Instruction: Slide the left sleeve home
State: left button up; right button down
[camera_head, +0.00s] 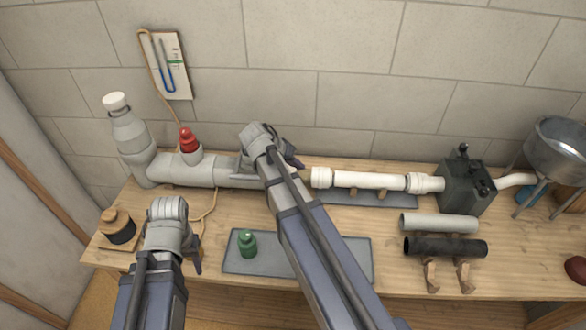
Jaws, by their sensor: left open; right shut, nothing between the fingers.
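A white pipe (368,180) lies level along the back of the bench. A wider cream sleeve (321,178) is around its left end, and another sleeve (414,183) is near its right end. A grey pipe fitting (185,170) lies to the left, in line with it. My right gripper (296,163) is shut and empty, just left of the left sleeve. My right arm hides part of the stretch between grey fitting and sleeve. My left gripper (196,264) is open at the front left, away from the pipes; its fingers are mostly hidden.
A dark box (464,188) and a metal funnel (556,150) stand at the right. A grey tube (440,222) and a black tube (446,247) lie in front. A green bottle (247,243) stands on a grey mat (350,258). A red-capped valve (188,139) tops the fitting.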

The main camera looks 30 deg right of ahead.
aim_at(325, 173)
jog(key=shift+b+x, duration=1.35)
jog(key=shift+x, duration=0.9)
jog(key=s+d, duration=0.2)
jog(key=d, duration=0.1)
jog(key=s+d, duration=0.1)
jog(key=shift+d, duration=0.3)
jog(key=shift+w, duration=0.1)
jog(key=shift+r, duration=0.1)
